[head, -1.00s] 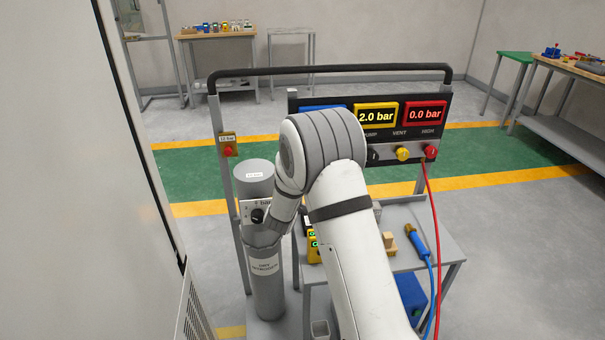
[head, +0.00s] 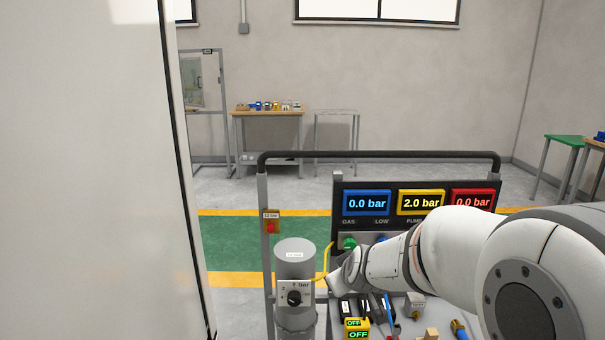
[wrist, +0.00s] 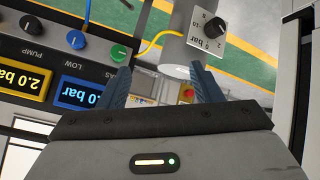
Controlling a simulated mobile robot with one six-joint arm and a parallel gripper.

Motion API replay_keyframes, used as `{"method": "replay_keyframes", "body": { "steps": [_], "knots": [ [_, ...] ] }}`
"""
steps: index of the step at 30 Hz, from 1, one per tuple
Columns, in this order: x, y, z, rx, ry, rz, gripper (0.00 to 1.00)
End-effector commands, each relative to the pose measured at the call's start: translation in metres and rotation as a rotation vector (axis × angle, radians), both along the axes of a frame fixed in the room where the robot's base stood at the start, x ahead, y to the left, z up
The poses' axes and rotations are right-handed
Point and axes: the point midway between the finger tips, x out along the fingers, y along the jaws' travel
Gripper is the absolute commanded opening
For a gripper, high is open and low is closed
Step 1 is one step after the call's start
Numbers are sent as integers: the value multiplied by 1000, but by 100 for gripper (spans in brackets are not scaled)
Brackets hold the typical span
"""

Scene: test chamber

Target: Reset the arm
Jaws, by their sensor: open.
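My arm reaches in from the right in the head view, its grey-banded white links crossing in front of the gauge panel. My gripper's fingers are hidden there. In the wrist view my gripper (wrist: 158,88) is open, with two blue-grey fingers apart and nothing between them. Beyond the fingers are the gas cylinder (wrist: 178,52) and its regulator box with a black knob (wrist: 214,28). The same cylinder (head: 295,262) and knob (head: 295,297) stand left of my arm in the head view.
The gauge panel (head: 335,225) reads 0.0, 2.0 and 0.0 bar. A yellow hose (head: 327,262) runs by the cylinder. A tall white cabinet (head: 90,180) stands close on the left. Floor behind the cart is clear.

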Motion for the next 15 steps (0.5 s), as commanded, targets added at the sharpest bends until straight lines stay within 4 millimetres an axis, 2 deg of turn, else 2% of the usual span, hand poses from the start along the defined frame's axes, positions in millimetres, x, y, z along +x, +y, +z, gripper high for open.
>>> {"method": "replay_keyframes", "body": {
  "steps": [1,9,12,15],
  "knots": [
    [-26,-4,6,39,54,-24,59],
    [-171,-31,7,167,411,-256,59],
    [-213,-41,5,176,504,-353,59],
    [-241,-48,4,177,563,-425,59]
  ]
}}
